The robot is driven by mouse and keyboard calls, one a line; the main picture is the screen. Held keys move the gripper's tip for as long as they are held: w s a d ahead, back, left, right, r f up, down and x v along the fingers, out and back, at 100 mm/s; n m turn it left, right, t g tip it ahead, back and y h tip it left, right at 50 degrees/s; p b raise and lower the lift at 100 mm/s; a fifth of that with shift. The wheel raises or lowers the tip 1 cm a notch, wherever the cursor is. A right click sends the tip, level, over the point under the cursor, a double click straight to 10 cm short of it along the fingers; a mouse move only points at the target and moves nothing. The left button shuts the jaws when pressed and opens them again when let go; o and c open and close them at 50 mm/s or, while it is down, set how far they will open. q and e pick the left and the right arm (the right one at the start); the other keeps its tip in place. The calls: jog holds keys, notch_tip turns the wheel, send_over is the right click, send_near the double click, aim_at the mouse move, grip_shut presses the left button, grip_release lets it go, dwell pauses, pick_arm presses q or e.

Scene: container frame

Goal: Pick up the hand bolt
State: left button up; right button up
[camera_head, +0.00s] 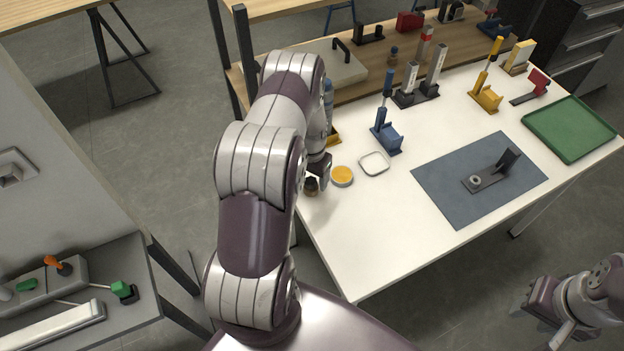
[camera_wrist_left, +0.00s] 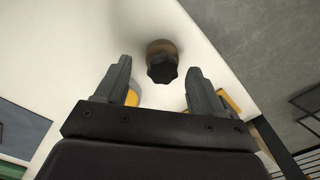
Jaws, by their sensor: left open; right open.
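The hand bolt (camera_wrist_left: 162,66), with a dark lobed knob and a brownish part beneath it, stands on the white table. In the wrist view it lies just beyond my left gripper's fingertips, between their lines. In the head view the hand bolt (camera_head: 311,185) is near the table's left edge, beside the left gripper. My left gripper (camera_head: 321,176) is open and empty, with fingers apart in the wrist view (camera_wrist_left: 158,80). My right gripper (camera_head: 541,318) is at the lower right, away from the table; its fingers are hard to make out.
A round yellow-orange container (camera_head: 342,176) and a square white lid-like dish (camera_head: 374,163) sit close to the left gripper. A blue-grey mat (camera_head: 440,196) bears a dark fixture (camera_head: 489,181). Blue and yellow tool stands line the back. A green tray (camera_head: 568,126) is at right. The front table area is clear.

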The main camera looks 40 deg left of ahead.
pick_arm(q)
jog(key=shift+f, duration=0.15)
jog(key=shift+w+a+f, duration=0.1)
jog(key=shift+a+f, duration=0.1)
jog(key=shift+a, duration=0.05)
jog(key=shift+c, duration=0.6)
jog(key=c, duration=1)
jog(key=shift+d+r, duration=0.15)
pick_arm(e)
jog(key=shift+a, duration=0.2)
jog(key=shift+w, duration=0.1)
